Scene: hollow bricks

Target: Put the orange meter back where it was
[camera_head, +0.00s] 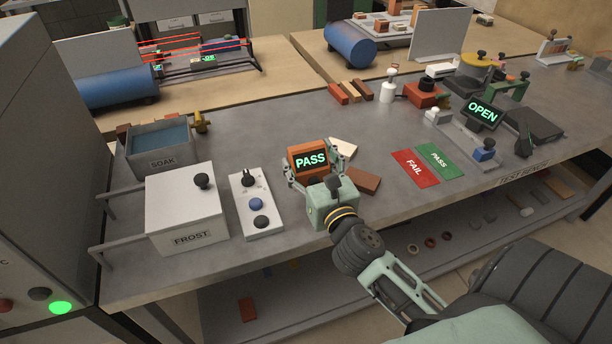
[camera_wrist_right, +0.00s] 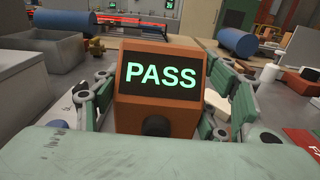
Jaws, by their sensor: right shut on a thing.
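The orange meter (camera_head: 299,173) has a dark screen reading PASS in green. It is near the front of the grey bench (camera_head: 292,130), right of the white control panel. My right gripper (camera_head: 315,168) is shut on the meter, with a finger on each side of it. In the right wrist view the meter (camera_wrist_right: 158,118) fills the middle, upright, with a dark knob below its screen. Whether its base touches the bench is hidden. My left gripper does not show.
A white FROST box (camera_head: 172,212) and a control panel (camera_head: 258,215) stand to the left. A cream brick (camera_head: 343,147) and a brown brick (camera_head: 362,180) lie close to the right of the meter. Red FAIL (camera_head: 414,168) and green PASS (camera_head: 438,159) mats lie further right.

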